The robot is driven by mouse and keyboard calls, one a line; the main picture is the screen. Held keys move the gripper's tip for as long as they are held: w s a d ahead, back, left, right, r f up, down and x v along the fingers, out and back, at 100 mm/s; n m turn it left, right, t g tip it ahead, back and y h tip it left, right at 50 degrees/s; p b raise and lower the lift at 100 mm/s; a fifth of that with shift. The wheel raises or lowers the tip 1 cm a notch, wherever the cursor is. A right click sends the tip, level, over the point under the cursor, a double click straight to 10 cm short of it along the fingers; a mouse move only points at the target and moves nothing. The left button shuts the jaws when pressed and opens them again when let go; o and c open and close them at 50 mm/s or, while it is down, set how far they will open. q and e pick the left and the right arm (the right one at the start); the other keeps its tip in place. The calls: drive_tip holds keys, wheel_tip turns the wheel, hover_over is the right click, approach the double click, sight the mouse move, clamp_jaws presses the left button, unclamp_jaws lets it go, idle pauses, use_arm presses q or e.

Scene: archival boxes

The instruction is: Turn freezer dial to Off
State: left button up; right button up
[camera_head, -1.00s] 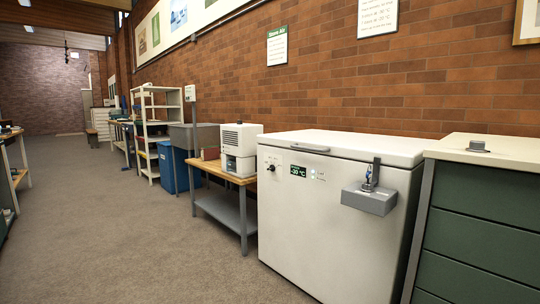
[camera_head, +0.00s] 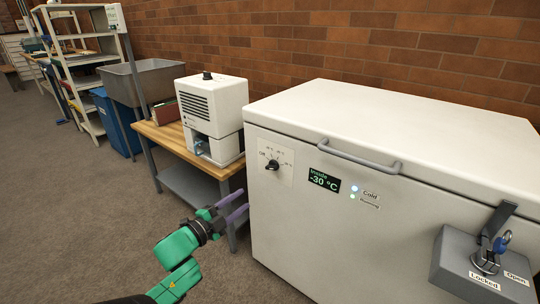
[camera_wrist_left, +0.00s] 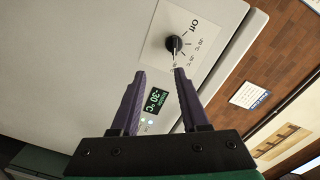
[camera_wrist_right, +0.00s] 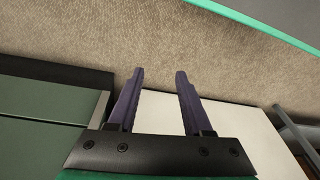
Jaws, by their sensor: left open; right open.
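The white chest freezer (camera_head: 330,240) stands at the right with its lid closed. Its black dial (camera_head: 272,165) sits on a small label plate at the upper left of the front. In the left wrist view the dial (camera_wrist_left: 174,43) lies beyond the fingertips, with "Off" printed beside it; I cannot tell exactly where its pointer stands. The display (camera_head: 324,180) reads -30 °C. My left gripper (camera_head: 245,202) is open and empty, below and left of the dial, apart from it. My right gripper (camera_wrist_right: 160,73) is open and empty, and outside the head view.
A grey lock box (camera_head: 455,262) with a key, marked Locked and Open, juts from the freezer front at the right. A wooden-topped bench (camera_head: 170,136) with a white machine (camera_head: 212,108) stands left of the freezer. Carpeted floor (camera_head: 110,220) is free in front.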

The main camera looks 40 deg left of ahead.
use_arm(q)
wheel_tip(320, 180, up, 3)
drive_tip(key=a, duration=0.1)
drive_tip(key=b, duration=0.4)
approach(270, 169)
drive_tip(key=shift+m, duration=0.4)
drive_tip(key=w, duration=0.7)
drive_tip(key=shift+w, duration=0.7)
use_arm(e)
drive_tip(key=v, duration=0.8)
drive_tip(key=shift+w+a, duration=0.15)
drive_tip(key=shift+a, duration=0.35)
drive_tip(key=shift+r, duration=0.15)
use_arm(q)
clamp_jaws()
